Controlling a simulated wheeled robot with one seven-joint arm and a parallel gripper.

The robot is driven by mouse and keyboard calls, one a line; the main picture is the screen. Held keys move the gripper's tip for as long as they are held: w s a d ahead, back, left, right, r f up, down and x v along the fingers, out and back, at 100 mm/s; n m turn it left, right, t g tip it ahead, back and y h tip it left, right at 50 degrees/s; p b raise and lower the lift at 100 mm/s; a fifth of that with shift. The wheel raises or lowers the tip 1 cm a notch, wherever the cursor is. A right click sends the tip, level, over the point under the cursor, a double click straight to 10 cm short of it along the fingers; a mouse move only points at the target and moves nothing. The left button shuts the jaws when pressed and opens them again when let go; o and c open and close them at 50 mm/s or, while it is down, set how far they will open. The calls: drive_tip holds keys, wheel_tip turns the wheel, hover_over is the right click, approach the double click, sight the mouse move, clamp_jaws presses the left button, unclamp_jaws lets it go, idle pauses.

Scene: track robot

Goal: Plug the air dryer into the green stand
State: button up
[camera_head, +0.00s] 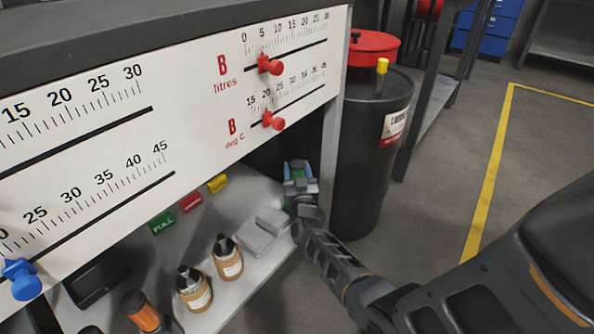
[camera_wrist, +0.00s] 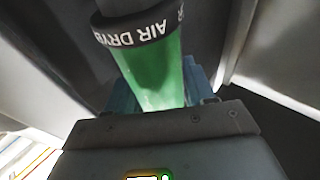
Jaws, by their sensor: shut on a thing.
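The air dryer (camera_wrist: 150,72) is a green cylinder with a black collar lettered in white, seen in the wrist view. My gripper (camera_wrist: 162,92) is shut on it, with blue finger pads at both sides of the green body. The collar end points away from the gripper body, and a grey shape continues beyond it. In the head view my gripper (camera_head: 299,172) is low beside the right end of the bench, where the dryer is mostly hidden. I cannot make out a separate green stand in either view.
A black drum (camera_head: 368,150) with a red lid stands close to the right of my gripper. The white scale panel (camera_head: 180,110) overhangs the shelf at left. Two brown bottles (camera_head: 228,258) and grey blocks (camera_head: 256,232) sit on the shelf. Open floor lies at right.

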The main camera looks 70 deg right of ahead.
drive_tip(key=shift+f, duration=0.2)
drive_tip(key=o, duration=1.3)
drive_tip(key=p+v, duration=0.2)
drive_tip(key=v, duration=0.6)
drive_tip(key=shift+w, duration=0.1)
